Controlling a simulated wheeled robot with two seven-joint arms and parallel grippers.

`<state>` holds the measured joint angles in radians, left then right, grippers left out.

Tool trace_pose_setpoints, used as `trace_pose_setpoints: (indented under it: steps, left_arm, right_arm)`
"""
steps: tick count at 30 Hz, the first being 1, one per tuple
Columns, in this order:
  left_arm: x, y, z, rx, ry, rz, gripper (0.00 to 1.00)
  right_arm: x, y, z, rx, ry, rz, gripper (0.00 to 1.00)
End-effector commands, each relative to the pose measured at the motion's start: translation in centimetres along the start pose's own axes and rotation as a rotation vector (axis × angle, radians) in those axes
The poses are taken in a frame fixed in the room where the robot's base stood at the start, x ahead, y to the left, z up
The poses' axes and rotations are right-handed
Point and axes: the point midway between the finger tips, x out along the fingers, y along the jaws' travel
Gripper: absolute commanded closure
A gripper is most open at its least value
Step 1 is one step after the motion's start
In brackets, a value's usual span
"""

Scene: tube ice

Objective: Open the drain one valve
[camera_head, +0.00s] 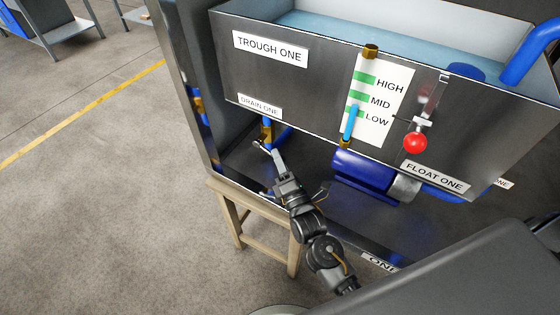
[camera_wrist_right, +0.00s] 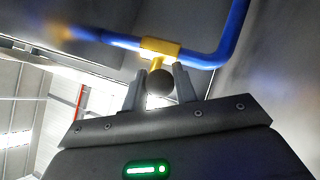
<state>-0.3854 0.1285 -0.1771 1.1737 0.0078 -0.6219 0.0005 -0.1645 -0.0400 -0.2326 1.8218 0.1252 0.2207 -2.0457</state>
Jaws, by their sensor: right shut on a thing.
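The drain one valve (camera_head: 266,133) is a brass-coloured fitting on a blue pipe, just below the "DRAIN ONE" label (camera_head: 260,107) on the metal trough. In the right wrist view its yellow body (camera_wrist_right: 160,48) sits on the blue pipe, with a stem and a dark round handle end (camera_wrist_right: 160,82) below it. My right gripper (camera_head: 268,147) reaches up to the valve from below. Its two grey fingers stand on either side of the handle and are shut on it. The exact angle of the handle is hard to tell in the head view. My left gripper is not in view.
The trough labelled "TROUGH ONE" (camera_head: 270,49) holds water above. A level gauge (camera_head: 380,98), a red float ball (camera_head: 415,142) and a blue cylinder (camera_head: 361,172) are right of the valve. A wooden stool (camera_head: 268,248) stands below.

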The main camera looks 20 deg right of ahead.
Motion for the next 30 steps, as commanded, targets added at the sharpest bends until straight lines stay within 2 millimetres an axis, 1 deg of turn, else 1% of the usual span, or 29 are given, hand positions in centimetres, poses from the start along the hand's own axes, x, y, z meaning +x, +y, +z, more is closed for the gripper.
trace_pose_setpoints:
  steps: [5, 6, 9, 10, 17, 20, 23, 24, 26, 27, 30]
  left_arm:
    - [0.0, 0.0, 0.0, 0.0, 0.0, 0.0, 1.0]
    - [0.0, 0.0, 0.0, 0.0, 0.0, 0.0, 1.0]
    - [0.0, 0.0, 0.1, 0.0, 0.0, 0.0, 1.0]
    - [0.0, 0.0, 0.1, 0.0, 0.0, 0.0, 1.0]
    - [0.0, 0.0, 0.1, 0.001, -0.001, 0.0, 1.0]
    - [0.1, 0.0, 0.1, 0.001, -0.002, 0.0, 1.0]
    - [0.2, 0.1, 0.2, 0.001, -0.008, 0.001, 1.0]
    - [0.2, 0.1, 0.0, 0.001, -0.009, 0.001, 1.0]
    - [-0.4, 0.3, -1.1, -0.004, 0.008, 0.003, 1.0]
    - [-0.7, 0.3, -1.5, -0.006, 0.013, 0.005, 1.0]
    - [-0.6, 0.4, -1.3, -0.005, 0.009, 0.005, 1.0]
  right_arm:
    - [0.0, -0.1, -0.1, 0.0, 0.002, -0.003, 1.0]
    - [0.0, -0.1, -0.1, -0.001, 0.002, -0.003, 0.67]
    - [0.0, -0.1, 0.0, -0.001, 0.002, -0.003, 0.54]
    - [0.0, -0.1, 0.0, -0.001, 0.002, -0.003, 0.51]
    - [0.0, 0.0, 0.0, -0.001, 0.001, -0.002, 0.51]
    - [-0.4, -0.1, -0.1, -0.001, 0.002, -0.003, 0.51]
    - [-1.4, -0.1, -0.1, -0.001, 0.002, -0.003, 0.51]
    - [-2.1, -0.2, -0.1, -0.001, 0.003, -0.004, 0.51]
    - [-3.4, -0.2, -0.2, -0.001, 0.004, -0.006, 0.51]
    - [-4.2, 0.2, 0.0, 0.0, 0.004, -0.004, 0.51]
    - [-6.5, 0.9, 0.3, -0.001, 0.003, -0.005, 0.51]
